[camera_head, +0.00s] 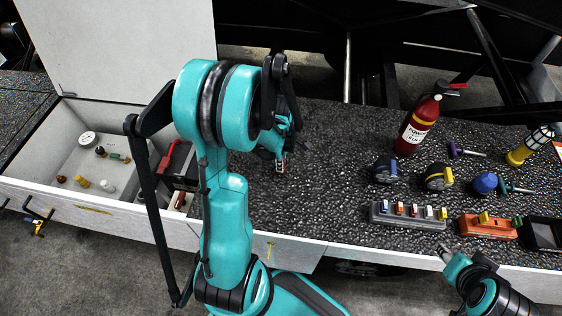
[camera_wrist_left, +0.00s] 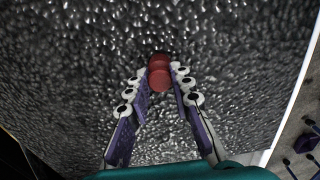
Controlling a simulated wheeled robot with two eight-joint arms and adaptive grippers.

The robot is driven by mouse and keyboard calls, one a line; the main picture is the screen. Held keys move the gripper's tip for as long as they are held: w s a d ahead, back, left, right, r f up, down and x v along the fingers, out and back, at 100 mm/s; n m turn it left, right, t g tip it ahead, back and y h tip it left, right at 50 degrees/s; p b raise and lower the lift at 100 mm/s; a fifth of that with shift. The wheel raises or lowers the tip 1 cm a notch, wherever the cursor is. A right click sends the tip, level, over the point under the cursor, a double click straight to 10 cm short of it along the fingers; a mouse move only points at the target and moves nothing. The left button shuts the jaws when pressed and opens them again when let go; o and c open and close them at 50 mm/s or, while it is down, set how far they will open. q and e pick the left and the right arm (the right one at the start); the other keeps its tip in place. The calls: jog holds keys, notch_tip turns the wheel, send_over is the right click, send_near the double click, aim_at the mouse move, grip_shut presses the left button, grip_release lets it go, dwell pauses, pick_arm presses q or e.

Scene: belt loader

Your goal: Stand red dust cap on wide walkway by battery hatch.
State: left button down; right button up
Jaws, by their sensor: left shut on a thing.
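My left gripper (camera_head: 281,166) is over the wide dark walkway (camera_head: 330,190), right of the open battery hatch (camera_head: 60,142). In the left wrist view the gripper (camera_wrist_left: 160,80) is shut on the red dust cap (camera_wrist_left: 159,76), a small round red piece held between the fingertips. The textured walkway (camera_wrist_left: 70,80) fills the view behind it. I cannot tell whether the cap touches the walkway. In the head view the cap is hidden by the gripper and arm. My right gripper (camera_head: 447,253) is at the lower right, near the walkway's front edge; its jaws are unclear.
A red fire extinguisher (camera_head: 418,122) stands at the back right. Several tools, a grey rack (camera_head: 408,221) and an orange block (camera_head: 487,227) lie to the right. The hatch's white lid (camera_head: 125,45) is raised; small parts lie inside. The walkway's middle is clear.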

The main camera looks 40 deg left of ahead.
pick_arm(q)
jog(key=c, duration=1.3)
grip_release()
jog(key=shift+f, duration=0.1)
jog(key=shift+c, duration=0.2)
jog(key=shift+r+p, duration=0.25)
jog(key=shift+p, duration=0.05)
notch_tip(320, 180, up, 11)
jog(key=p, duration=0.4)
jog(key=s+d+r+m+t, duration=0.2)
jog(key=d+r+m, duration=0.3)
jog(key=d+m, duration=0.3)
jog(key=s+d+r+m+t, duration=0.3)
jog(key=d+r+m+t, duration=0.2)
jog(key=m, duration=1)
jog(key=shift+s+d+r+m, duration=0.15)
jog(key=shift+d+r+m, duration=0.25)
jog(key=shift+d, duration=1.5)
